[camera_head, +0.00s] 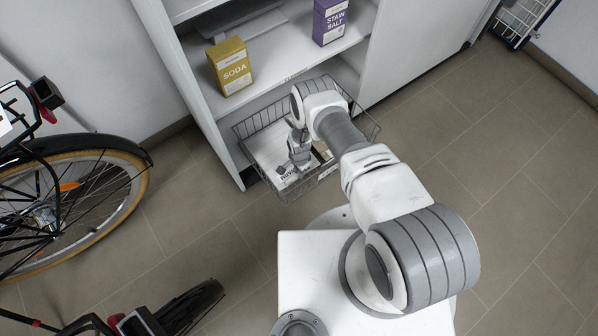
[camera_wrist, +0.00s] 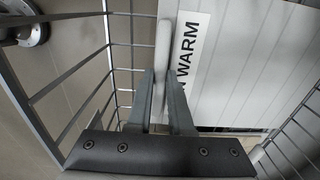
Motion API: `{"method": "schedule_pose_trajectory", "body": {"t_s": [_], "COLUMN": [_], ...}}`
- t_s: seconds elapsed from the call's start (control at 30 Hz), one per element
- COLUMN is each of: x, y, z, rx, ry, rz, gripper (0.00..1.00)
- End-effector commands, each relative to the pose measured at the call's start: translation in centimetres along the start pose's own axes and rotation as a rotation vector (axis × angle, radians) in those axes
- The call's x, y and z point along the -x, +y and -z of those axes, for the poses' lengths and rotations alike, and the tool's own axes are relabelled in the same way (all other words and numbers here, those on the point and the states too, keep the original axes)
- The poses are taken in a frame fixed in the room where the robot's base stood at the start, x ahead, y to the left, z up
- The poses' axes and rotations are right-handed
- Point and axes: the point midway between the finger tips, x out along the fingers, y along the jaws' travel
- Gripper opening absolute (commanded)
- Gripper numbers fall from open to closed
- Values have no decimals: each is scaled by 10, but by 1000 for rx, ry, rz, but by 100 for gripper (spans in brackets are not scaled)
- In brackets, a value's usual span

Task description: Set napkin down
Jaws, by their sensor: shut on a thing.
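My gripper (camera_wrist: 160,88) is shut on a thin, pale, upright piece (camera_wrist: 163,45), which I take to be the napkin. The piece stands edge-on between the two grey fingers. In the head view my gripper (camera_head: 299,152) is inside a wire basket (camera_head: 319,179), and the held piece is too small to make out there. The basket wires (camera_wrist: 108,40) run along both sides of the wrist view. A white ribbed panel (camera_wrist: 250,50) with a "WARM" label (camera_wrist: 187,48) lies right of the fingers; it also shows in the basket (camera_head: 268,150). Whether the napkin touches it I cannot tell.
The basket sticks out from a white shelf unit (camera_head: 190,85). A yellow soda box (camera_head: 232,68) and a purple stain salt box (camera_head: 330,20) stand on the shelf above. A bicycle (camera_head: 75,190) stands at the left. The tiled floor (camera_head: 480,130) at the right is clear.

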Motion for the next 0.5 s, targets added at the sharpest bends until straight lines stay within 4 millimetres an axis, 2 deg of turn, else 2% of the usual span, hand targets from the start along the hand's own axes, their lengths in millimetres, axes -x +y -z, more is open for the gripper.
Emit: {"method": "schedule_pose_trajectory", "body": {"t_s": [0.07,0.1,0.23,0.5], "x": [-4,-2,-2,-2], "y": [0,0,0,0], "z": [0,0,0,0], "rx": [1,1,1,1], "ry": [0,0,0,0], "rz": [0,0,0,0], "gripper": [0,24,48,49]}}
